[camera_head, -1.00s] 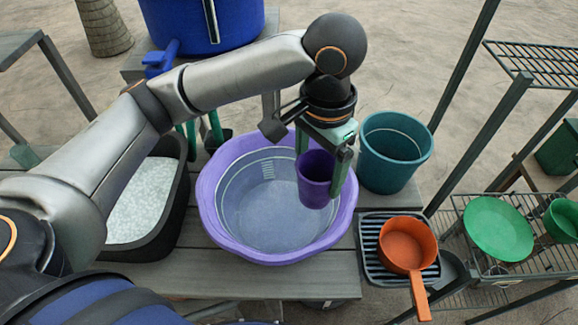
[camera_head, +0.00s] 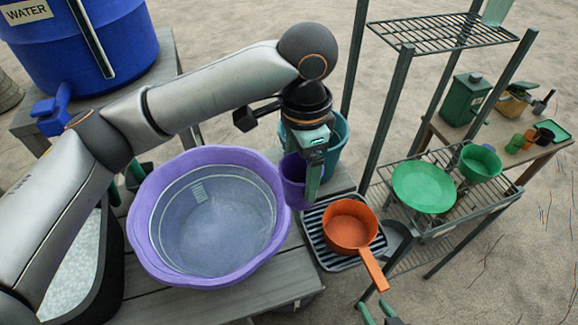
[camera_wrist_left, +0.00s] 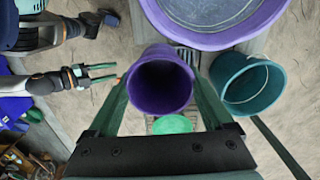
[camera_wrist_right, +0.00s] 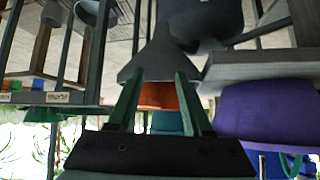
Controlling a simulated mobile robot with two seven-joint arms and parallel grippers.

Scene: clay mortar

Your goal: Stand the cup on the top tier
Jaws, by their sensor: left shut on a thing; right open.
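The purple cup (camera_head: 293,182) is in my left gripper (camera_head: 312,180), beside the right rim of the purple basin and in front of the teal bucket. In the left wrist view the cup (camera_wrist_left: 160,52) sits between the two green fingers, its dark opening facing the camera.
The lower rack tier (camera_head: 450,212) holds a green plate (camera_head: 424,187) and a green bowl (camera_head: 480,163). An orange pan (camera_head: 349,227) rests on a dark ribbed tray (camera_head: 314,236). The purple basin (camera_head: 150,262) and teal bucket (camera_head: 336,145) are close. Rack posts (camera_head: 389,120) stand between.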

